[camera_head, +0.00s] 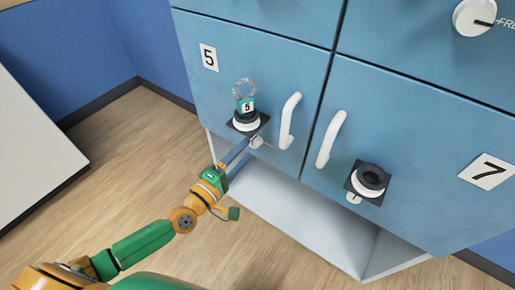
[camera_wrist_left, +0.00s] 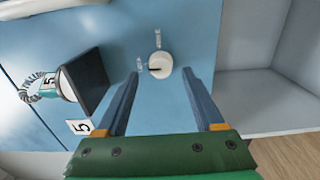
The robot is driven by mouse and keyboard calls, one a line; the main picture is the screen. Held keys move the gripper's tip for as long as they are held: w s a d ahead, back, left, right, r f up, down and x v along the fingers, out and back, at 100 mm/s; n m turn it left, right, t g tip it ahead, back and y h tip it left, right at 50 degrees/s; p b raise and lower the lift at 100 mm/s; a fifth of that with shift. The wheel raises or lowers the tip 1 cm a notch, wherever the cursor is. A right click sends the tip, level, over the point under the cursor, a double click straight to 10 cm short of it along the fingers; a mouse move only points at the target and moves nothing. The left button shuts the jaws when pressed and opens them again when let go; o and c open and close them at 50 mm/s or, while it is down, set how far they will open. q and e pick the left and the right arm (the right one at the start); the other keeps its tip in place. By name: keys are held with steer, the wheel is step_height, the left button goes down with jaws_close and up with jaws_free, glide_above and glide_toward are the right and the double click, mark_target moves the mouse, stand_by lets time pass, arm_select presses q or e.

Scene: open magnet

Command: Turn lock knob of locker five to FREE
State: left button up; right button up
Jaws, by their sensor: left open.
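Locker five is a blue door with a number 5 plate (camera_head: 209,57). Its small white lock knob (camera_wrist_left: 158,65) has a dark pointer mark directed left in the left wrist view, towards one of two small labels whose text is too blurred to read. In the head view the knob (camera_head: 257,142) shows below the black lock housing. My left gripper (camera_wrist_left: 160,77) is open, its two blue-grey fingers on either side of the knob's line. The fingertips are close to the door; I cannot tell whether they touch the knob. My right gripper is not in view.
A keyring with a 5 tag (camera_head: 246,104) stands out from the black lock (camera_head: 245,122) above the knob. A white handle (camera_head: 289,121) is to its right. Locker seven has its own lock (camera_head: 368,179). An open white compartment (camera_head: 300,215) lies below.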

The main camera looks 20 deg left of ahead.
mark_target(252, 144)
arm_select(q)
steer(key=x, duration=0.3)
jaws_close()
steer(key=shift+m, duration=0.3)
steer(key=m+p, duration=0.1)
steer(key=m, duration=0.3)
steer(key=m+p, duration=0.1)
steer(key=m, duration=0.3)
steer(key=shift+p, duration=0.35)
steer(key=m+p, duration=0.1)
steer(key=m, duration=0.4)
steer(key=m+p, duration=0.1)
steer(key=m, duration=0.3)
steer(key=shift+m, duration=0.3)
